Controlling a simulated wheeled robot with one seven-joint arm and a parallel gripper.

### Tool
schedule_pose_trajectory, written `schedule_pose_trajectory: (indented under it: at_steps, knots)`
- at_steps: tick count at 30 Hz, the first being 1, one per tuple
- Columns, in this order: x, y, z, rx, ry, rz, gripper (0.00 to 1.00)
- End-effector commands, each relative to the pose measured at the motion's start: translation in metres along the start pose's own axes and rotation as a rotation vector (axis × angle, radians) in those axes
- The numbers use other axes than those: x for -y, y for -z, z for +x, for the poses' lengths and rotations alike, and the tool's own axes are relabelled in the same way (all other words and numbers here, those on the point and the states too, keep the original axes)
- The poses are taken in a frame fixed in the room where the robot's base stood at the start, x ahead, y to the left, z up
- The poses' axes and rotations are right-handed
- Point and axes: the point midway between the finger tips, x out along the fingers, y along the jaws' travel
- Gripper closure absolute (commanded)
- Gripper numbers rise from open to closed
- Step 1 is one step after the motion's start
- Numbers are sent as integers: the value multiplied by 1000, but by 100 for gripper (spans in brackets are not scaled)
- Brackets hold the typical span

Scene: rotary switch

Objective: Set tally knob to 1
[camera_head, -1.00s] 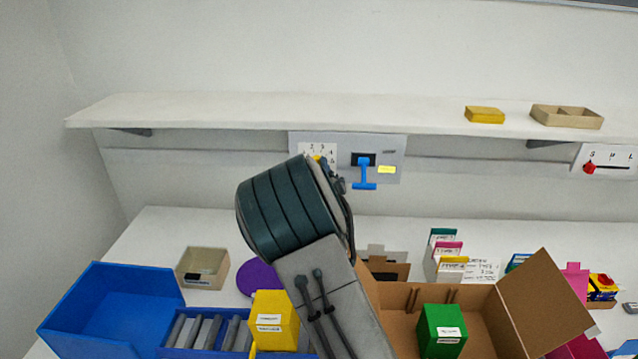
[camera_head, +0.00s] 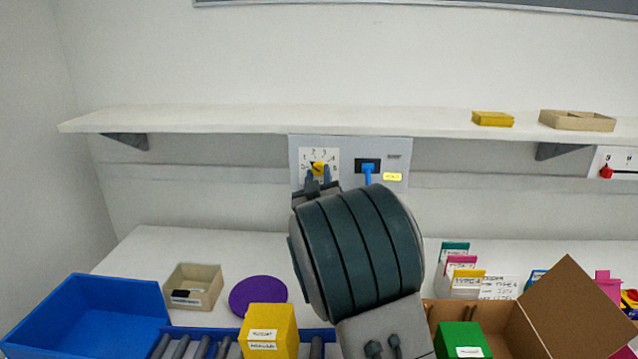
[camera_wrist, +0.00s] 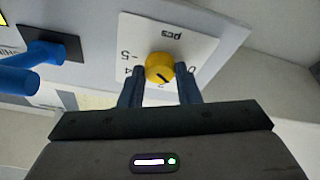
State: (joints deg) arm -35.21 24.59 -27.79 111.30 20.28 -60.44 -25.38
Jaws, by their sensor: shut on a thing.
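The yellow tally knob (camera_head: 319,168) sits on a white numbered dial card (camera_head: 305,154) on the grey wall panel, below the shelf. In the wrist view the knob (camera_wrist: 160,67) shows close up on its card, which reads "pcs" and appears upside down. A dark mark on the knob's face lies toward its lower side there; the number it points at is hidden. My gripper (camera_head: 319,184) reaches up to the knob from below. In the wrist view my gripper (camera_wrist: 160,86) has one finger on each side of the knob and is shut on it.
A blue lever (camera_head: 367,170) in a dark slot is on the same panel, right of the dial. The white shelf (camera_head: 220,120) runs just above. A blue bin (camera_head: 90,315), a yellow box (camera_head: 269,330) and an open cardboard box (camera_head: 565,310) stand on the table below.

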Motion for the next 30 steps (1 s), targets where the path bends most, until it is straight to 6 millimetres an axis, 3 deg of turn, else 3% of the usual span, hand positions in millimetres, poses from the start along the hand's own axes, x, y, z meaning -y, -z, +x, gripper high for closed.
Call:
schedule_pose_trajectory:
  at_steps: [11, 12, 13, 14, 23, 30]
  knots:
    - [0, 1, 0, 0, -1, 3, 93]
    - [0, 1, 0, 0, -1, 3, 59]
    - [0, 1, 0, 0, -1, 2, 51]
    - [0, 0, 0, 0, -1, 2, 49]
    - [0, 0, -1, 0, -1, 2, 49]
    - [1, -1, -30, 1, 1, 5, 49]
